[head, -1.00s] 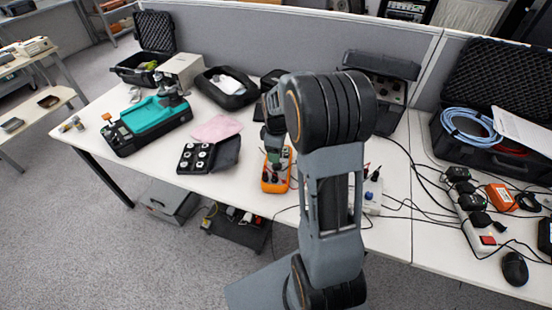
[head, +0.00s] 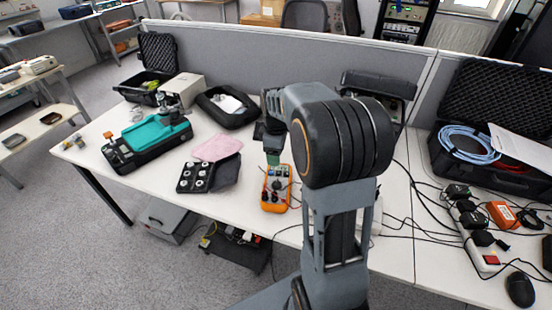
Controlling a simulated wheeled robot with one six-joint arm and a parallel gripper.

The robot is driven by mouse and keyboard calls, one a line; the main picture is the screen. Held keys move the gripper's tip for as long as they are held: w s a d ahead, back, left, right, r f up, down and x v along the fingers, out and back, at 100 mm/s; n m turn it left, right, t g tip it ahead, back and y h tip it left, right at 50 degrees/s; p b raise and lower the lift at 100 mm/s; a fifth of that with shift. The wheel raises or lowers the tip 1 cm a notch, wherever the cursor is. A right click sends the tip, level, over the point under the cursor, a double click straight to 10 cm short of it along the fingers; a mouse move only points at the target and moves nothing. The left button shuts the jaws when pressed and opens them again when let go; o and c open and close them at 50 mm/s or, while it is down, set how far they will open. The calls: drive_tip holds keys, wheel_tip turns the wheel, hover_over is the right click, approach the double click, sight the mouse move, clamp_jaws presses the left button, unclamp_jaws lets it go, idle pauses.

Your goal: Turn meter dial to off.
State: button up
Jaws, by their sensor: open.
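The orange multimeter (head: 276,189) lies on the white table, left of my arm, in the head view. Its dial (head: 277,185) shows as a small dark round spot on its face; its setting is too small to read. My gripper (head: 273,158) points down over the top end of the meter, and its green-tinted tip partly covers that end. The gripper is open and holds nothing that I can see. I cannot tell whether it touches the meter.
A black case with several round white pieces (head: 194,178) and a pink cloth (head: 217,147) lie left of the meter. A teal device (head: 155,137) stands farther left. Cables run right of my arm to a power strip (head: 474,230). A grey partition (head: 290,60) stands behind.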

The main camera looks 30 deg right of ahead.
sight(277, 184)
drive_tip(key=f+m+b, duration=0.1)
drive_tip(key=f+m, duration=0.3)
drive_tip(key=m, duration=0.1)
drive_tip(key=f+m+b, duration=0.2)
drive_tip(key=f+m, duration=0.3)
drive_tip(key=m, duration=0.1)
drive_tip(key=f+m+b, duration=0.1)
drive_tip(key=f+m, duration=0.3)
drive_tip(key=m, duration=0.1)
drive_tip(key=shift+s+f+m, duration=0.35)
drive_tip(key=shift+m, duration=0.05)
drive_tip(key=c, duration=0.9)
